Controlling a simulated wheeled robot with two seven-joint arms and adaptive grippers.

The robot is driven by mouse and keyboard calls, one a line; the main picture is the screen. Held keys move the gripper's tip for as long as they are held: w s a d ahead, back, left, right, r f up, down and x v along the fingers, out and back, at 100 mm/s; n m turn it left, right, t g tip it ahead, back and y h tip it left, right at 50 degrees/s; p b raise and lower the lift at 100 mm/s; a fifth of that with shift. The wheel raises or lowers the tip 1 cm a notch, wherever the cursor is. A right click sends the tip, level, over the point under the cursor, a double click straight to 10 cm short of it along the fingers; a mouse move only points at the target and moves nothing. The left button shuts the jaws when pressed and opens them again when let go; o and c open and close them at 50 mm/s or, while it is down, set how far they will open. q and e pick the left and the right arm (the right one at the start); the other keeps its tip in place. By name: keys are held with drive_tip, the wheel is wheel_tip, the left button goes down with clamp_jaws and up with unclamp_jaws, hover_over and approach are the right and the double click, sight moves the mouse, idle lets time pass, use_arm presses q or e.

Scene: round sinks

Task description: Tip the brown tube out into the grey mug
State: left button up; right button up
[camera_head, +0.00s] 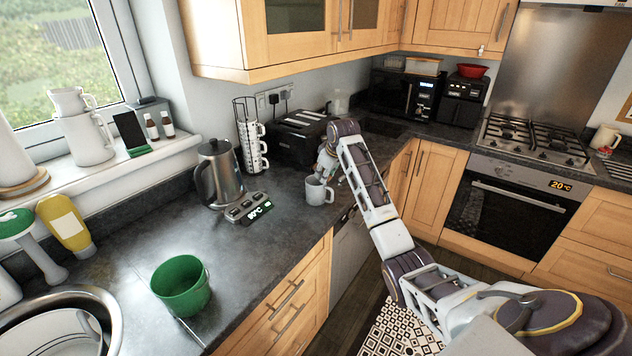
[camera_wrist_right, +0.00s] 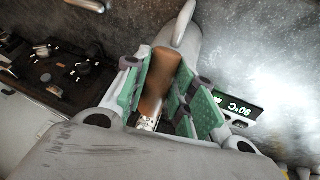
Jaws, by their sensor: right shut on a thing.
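The grey mug (camera_head: 318,191) stands upright on the dark worktop, right of the kettle, with its handle toward the right. My right gripper (camera_head: 328,166) is just above and beside the mug, reaching in from the right. In the right wrist view the brown tube (camera_wrist_right: 157,85) is between the green finger pads of my gripper (camera_wrist_right: 163,92), which is shut on it. The tube's far end is close to the mug (camera_wrist_right: 190,45), of which the handle and part of the side show. I cannot tell whether anything has come out of the tube; the mug's inside is hidden. My left gripper is out of view.
A metal kettle (camera_head: 220,172) on its display base (camera_head: 248,207) stands left of the mug. A rack of cups (camera_head: 253,145) and a black toaster (camera_head: 297,140) are behind. A green bucket (camera_head: 182,287) stands near the sink (camera_head: 105,300). Worktop between bucket and mug is clear.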

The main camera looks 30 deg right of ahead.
drive_tip(key=shift+g, duration=0.3)
drive_tip(key=shift+r+g+h, duration=0.3)
drive_tip(key=shift+r+g, duration=0.05)
drive_tip(key=shift+g, duration=0.35)
idle(2.0)
drive_tip(key=shift+s+f+n+g+h, duration=0.1)
drive_tip(key=shift+f+n+g+h, duration=0.25)
drive_tip(key=shift+g, duration=0.45)
drive_tip(key=shift+w+a+r+g+h, duration=0.15)
drive_tip(key=shift+r+g+h, duration=0.1)
drive_tip(key=shift+g, duration=0.35)
drive_tip(key=shift+w+d+r+g+h, duration=0.1)
drive_tip(key=shift+w+r+g+h, duration=0.1)
drive_tip(key=shift+g, duration=0.4)
drive_tip(key=shift+s, duration=0.1)
drive_tip(key=shift+s+f+t+y, duration=0.2)
drive_tip(key=shift+f+t+y, duration=0.25)
drive_tip(key=shift+t, duration=0.65)
drive_tip(key=shift+f, duration=0.1)
drive_tip(key=shift+t, duration=0.4)
